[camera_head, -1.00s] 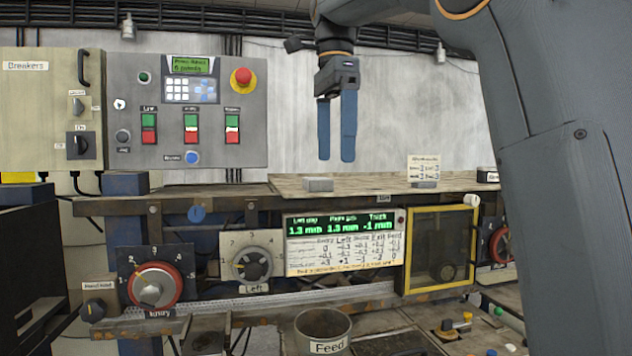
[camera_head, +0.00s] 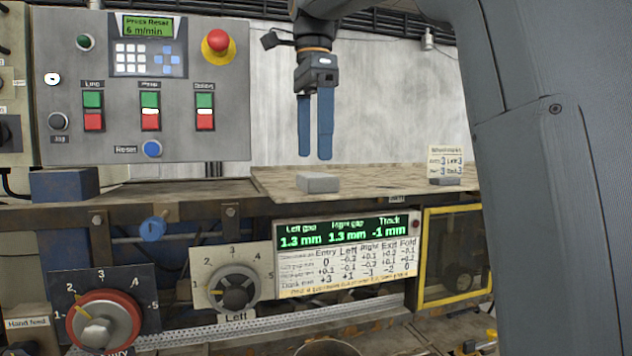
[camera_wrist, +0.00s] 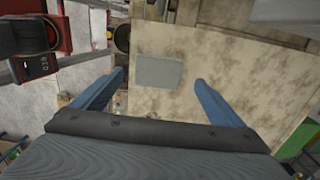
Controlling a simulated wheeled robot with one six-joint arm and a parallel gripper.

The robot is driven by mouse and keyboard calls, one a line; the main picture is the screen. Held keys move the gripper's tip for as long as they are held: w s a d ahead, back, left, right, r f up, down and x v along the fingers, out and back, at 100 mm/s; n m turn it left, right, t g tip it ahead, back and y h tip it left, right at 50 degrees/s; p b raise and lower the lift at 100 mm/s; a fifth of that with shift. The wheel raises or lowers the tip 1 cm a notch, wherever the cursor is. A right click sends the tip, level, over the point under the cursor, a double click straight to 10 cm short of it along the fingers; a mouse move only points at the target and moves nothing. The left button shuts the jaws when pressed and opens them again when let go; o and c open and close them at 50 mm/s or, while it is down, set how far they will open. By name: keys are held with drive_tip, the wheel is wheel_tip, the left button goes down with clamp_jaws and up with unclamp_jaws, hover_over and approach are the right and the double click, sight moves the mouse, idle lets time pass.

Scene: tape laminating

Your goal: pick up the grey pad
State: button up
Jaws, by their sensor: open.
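The grey pad (camera_head: 318,182) is a small flat block lying on the board on top of the machine, near the board's left front corner. In the wrist view the pad (camera_wrist: 158,72) lies ahead, between the lines of the two fingers and apart from them. My gripper (camera_head: 315,158) points down above the pad with its two blue fingers parted and nothing between them. In the wrist view my gripper (camera_wrist: 160,80) also shows its fingers spread wide. A gap shows between the fingertips and the pad in the head view.
The brown board (camera_head: 380,180) has free room around the pad. A small card on a stand (camera_head: 446,165) stands to the right. A control panel (camera_head: 150,90) with buttons rises at the left. A display (camera_head: 345,240) and dials (camera_head: 235,290) line the front below.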

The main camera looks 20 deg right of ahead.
sight(317, 174)
drive_tip(key=shift+s+d+f+p, duration=0.15)
drive_tip(key=shift+f+p, duration=0.4)
drive_tip(key=shift+f, duration=0.75)
drive_tip(key=shift+d+f+p, duration=0.15)
drive_tip(key=shift+f+p, duration=0.4)
drive_tip(key=shift+f, duration=0.75)
drive_tip(key=shift+c, duration=0.2)
drive_tip(key=c, duration=1.2)
drive_tip(key=shift+r, duration=0.15)
